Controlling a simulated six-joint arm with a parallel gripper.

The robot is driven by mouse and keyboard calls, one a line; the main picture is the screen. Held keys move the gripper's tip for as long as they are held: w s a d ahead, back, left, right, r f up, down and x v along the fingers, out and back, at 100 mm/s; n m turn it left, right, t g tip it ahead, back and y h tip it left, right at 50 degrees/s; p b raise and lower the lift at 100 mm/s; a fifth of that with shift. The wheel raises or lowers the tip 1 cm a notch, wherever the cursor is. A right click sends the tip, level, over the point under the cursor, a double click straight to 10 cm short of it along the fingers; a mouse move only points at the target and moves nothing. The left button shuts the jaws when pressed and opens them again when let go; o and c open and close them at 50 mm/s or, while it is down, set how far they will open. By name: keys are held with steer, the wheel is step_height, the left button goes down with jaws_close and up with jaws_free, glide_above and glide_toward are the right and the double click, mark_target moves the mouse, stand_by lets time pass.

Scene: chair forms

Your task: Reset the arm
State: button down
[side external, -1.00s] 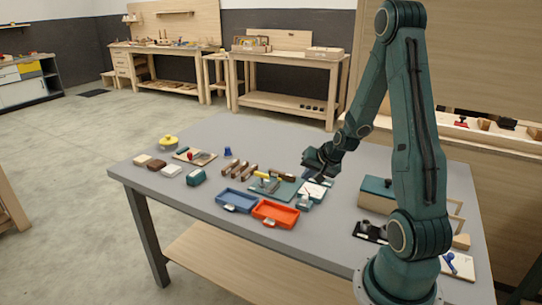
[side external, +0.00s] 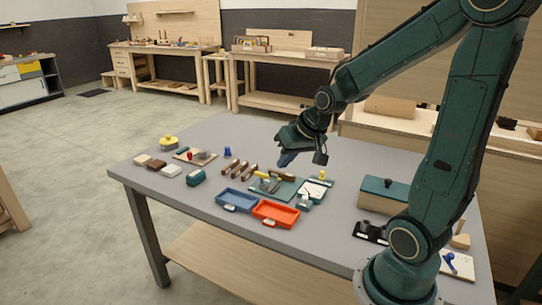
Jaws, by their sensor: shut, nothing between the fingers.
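My gripper (side external: 287,158) is at the end of the dark green arm, raised above the middle of the grey table (side external: 222,130). Its fingers point down and to the left and are shut with nothing between them. It is apart from the things on the table. Below it lie a green mat (side external: 284,191) with tools on it and a clipboard with white paper (side external: 313,190).
A blue tray (side external: 237,201) and an orange tray (side external: 276,213) sit at the front. Several wooden-handled tools (side external: 235,168) lie left of the mat. A green-lidded box (side external: 384,192) stands at right. The table's back left is clear.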

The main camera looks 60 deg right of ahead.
steer(key=s+a+r+n+y, duration=0.1)
steer(key=s+a+r+n, duration=0.5)
steer(key=s+a, duration=0.6)
step_height(320, 180, up, 2)
steer(key=shift+s+r+g, duration=0.1)
steer(key=shift+s+g, duration=0.3)
steer(key=shift+s, duration=0.35)
steer(key=shift+a, duration=0.1)
